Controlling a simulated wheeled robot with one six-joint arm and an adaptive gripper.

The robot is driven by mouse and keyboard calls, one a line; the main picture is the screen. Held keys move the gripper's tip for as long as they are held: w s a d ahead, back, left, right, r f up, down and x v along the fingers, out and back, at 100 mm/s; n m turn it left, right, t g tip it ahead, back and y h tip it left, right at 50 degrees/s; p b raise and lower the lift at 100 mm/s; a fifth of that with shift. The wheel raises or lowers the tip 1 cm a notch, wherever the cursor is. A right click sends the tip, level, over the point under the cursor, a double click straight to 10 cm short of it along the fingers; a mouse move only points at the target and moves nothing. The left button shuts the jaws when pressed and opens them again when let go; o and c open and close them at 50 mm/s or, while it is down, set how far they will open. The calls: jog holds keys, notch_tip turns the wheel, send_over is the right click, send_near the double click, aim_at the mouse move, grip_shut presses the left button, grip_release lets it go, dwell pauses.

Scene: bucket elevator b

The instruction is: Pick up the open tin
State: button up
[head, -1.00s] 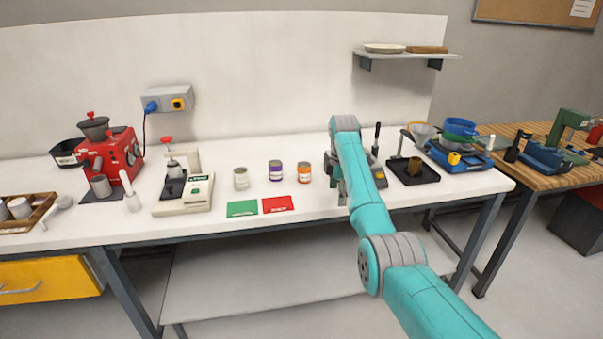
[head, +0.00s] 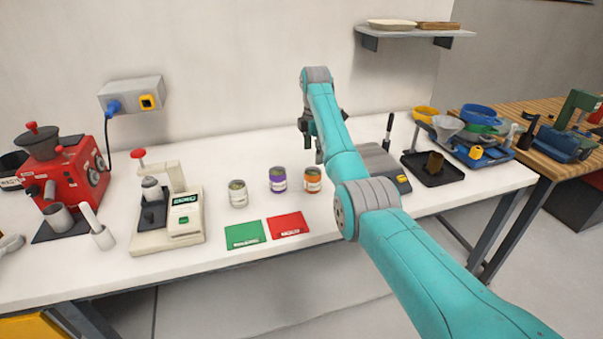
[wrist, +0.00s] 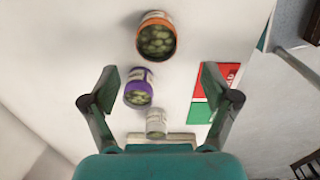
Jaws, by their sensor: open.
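Three small tins stand in a row on the white bench: a white one (head: 238,194), a purple one (head: 278,180) and an orange one (head: 312,180). In the wrist view, the orange tin (wrist: 156,38) and purple tin (wrist: 138,93) are open at the top with green pieces inside. The white tin (wrist: 156,122) is small and blurred there; I cannot tell whether it is lidded. My gripper (wrist: 160,84) is open and empty above the row, the purple tin showing between its fingers. In the head view my gripper (head: 312,145) is behind the orange tin, partly hidden by my arm.
A green card (head: 245,235) and a red card (head: 288,224) lie in front of the tins. A cream press-like device (head: 168,215) stands left, with a red grinder (head: 65,175) beyond. A black tray (head: 435,172) and a blue scale (head: 480,150) are at right.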

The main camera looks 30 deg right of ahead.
aim_at(313, 178)
jog(key=f, duration=0.5)
jog(key=shift+w+f, duration=0.25)
jog(key=shift+w, duration=0.1)
jog(key=shift+s+d+f, duration=0.1)
jog(key=shift+f, duration=1.25)
jog(key=shift+s+d+f, duration=0.1)
jog(key=shift+f, duration=1.2)
grip_shut()
